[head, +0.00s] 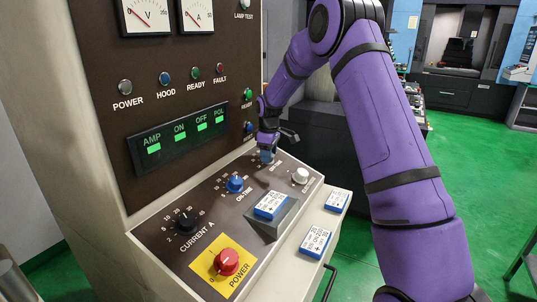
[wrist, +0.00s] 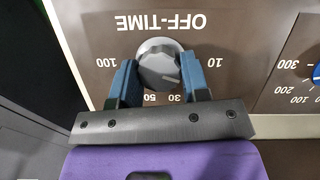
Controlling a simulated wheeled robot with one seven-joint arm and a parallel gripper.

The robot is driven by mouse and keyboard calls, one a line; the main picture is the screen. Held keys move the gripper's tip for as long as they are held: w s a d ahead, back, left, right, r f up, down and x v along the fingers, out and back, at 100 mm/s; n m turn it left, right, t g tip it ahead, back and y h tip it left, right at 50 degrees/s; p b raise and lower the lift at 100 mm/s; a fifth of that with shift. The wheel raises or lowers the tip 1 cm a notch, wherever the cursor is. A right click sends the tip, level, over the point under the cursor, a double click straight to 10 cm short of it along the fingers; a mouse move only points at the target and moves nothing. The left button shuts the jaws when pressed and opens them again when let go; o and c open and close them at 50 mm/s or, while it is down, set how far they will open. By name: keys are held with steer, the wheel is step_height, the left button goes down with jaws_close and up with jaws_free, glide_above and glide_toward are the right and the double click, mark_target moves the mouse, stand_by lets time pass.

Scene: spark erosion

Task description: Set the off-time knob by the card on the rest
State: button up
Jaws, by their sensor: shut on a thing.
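The grey off-time knob (wrist: 158,62) sits on the brown panel under its label, which appears upside down in the wrist view. Numbers 100, 50, 30 and 10 ring it. A faint mark on its face seems to point to the lower right, between 30 and 10. My gripper (wrist: 159,82) is shut on this knob, one blue finger on each side. In the head view my gripper (head: 266,154) hides the knob. A blue and white card (head: 270,205) lies on the sloped grey rest (head: 265,226); its text is too small to read.
The blue on-time knob (head: 235,184) is close to my gripper, and a pale knob (head: 300,175) is to its right. The black current knob (head: 186,222) and red power knob (head: 227,262) are farther left. Two more cards (head: 337,200) (head: 316,241) lie on the front ledge.

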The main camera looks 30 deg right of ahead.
steer(key=m+y, duration=0.1)
steer(key=m, duration=0.5)
steer(key=shift+d+g+y, duration=0.15)
steer(key=shift+g+y, duration=0.25)
steer(key=m+y, duration=0.1)
steer(key=m, duration=0.5)
steer(key=shift+d+y, duration=0.1)
steer(key=shift+y, duration=0.3)
steer(key=m, duration=0.3)
steer(key=m+t+y, duration=0.1)
steer(key=m, duration=0.2)
steer(key=shift+d+m+y, duration=0.1)
steer(key=shift+m+y, duration=0.2)
steer(key=m+t, duration=0.1)
steer(key=m, duration=0.1)
steer(key=m+t, duration=0.1)
steer(key=m, duration=0.2)
steer(key=shift+s+m+y, duration=0.1)
steer(key=shift+m+y, duration=0.2)
steer(key=shift+y, duration=0.1)
steer(key=o, duration=0.9)
steer(key=shift+o, duration=0.2)
steer(key=v, duration=1)
steer(key=shift+d+r, duration=0.2)
steer(key=shift+r, duration=0.05)
